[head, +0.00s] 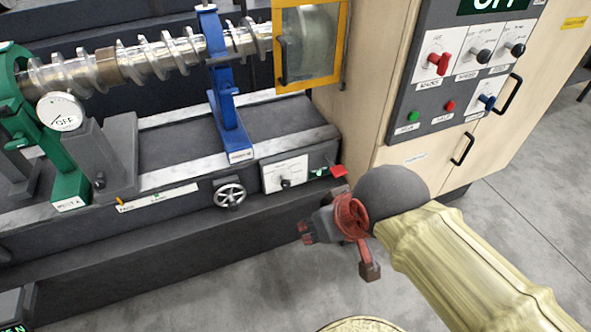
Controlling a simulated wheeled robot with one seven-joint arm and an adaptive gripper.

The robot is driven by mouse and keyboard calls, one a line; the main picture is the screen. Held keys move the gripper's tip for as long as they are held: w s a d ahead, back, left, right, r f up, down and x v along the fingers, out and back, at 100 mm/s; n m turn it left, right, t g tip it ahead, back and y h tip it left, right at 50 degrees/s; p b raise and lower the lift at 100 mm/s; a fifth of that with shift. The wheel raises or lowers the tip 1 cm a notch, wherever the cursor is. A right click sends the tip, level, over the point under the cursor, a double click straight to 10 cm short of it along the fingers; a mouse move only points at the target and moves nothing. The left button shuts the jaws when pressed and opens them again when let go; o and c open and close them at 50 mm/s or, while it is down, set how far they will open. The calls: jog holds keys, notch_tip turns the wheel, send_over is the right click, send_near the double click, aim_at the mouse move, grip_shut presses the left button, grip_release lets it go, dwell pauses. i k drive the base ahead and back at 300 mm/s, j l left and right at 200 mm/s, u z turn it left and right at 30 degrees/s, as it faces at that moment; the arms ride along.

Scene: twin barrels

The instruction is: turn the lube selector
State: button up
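No label that I can read says lube. A white plate (285,174) with a small black knob (286,183) sits on the front of the machine bed. The cabinet's dark panel carries a red selector (439,62), two black selectors (481,56) (516,49) and a blue selector (488,101). Their small labels are too blurred to read. My gripper (340,253) is red and dark, in front of and below the bed. Its fingers look spread apart with nothing between them. It is apart from the knob and the cabinet selectors, which stay visible.
A green button (414,116), a red button (450,106) and door handles (463,149) are on the cabinet (372,100). Grey floor (200,285) is open below the bed.

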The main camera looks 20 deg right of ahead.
aim_at(286, 183)
jog(key=i+j+z, duration=0.15)
jog(key=j, duration=0.2)
jog(key=j+z, duration=0.2)
jog(key=j, duration=0.15)
jog(key=z, duration=1.3)
